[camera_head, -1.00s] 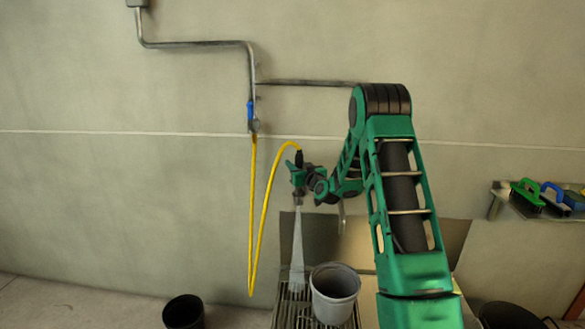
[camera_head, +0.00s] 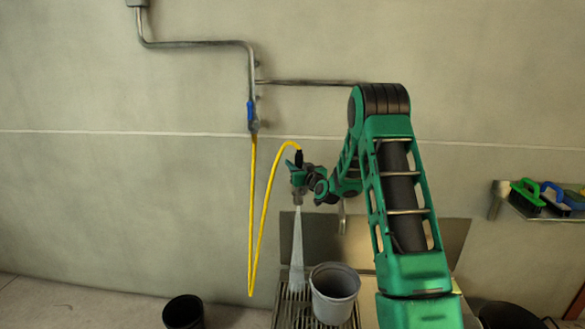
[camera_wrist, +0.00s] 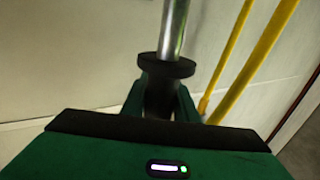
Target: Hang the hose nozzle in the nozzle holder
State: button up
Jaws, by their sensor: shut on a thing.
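My gripper (camera_head: 298,175) is shut on the hose nozzle (camera_head: 299,157) in front of the wall. A yellow hose (camera_head: 265,215) arches from the nozzle's top and loops down, then up to the wall tap. A pale spray (camera_head: 297,248) falls from below my gripper onto the floor grate. In the wrist view, the nozzle's metal tube and black collar (camera_wrist: 167,67) stand between the green fingers (camera_wrist: 163,100). A small metal piece (camera_head: 342,215) hangs right of my gripper, partly behind my arm; I cannot tell whether it is the nozzle holder.
A blue-handled tap (camera_head: 251,112) sits on a wall pipe. A grey bucket (camera_head: 335,285) stands on the grate (camera_head: 293,312), right of the spray. A black bucket (camera_head: 184,312) stands left on the floor. A shelf (camera_head: 503,203) with brushes is at the right.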

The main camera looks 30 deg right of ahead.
jog(key=shift+f, duration=0.1)
jog(key=shift+f, duration=2.8)
jog(key=o, duration=1.1)
jog(key=shift+f, duration=0.1)
jog(key=shift+s, duration=0.1)
jog(key=shift+s+a, duration=0.15)
jog(key=shift+s, duration=1.6)
jog(key=shift+s+a, duration=0.15)
jog(key=shift+s, duration=1.55)
jog(key=shift+s+a, duration=0.15)
jog(key=shift+s, duration=1.6)
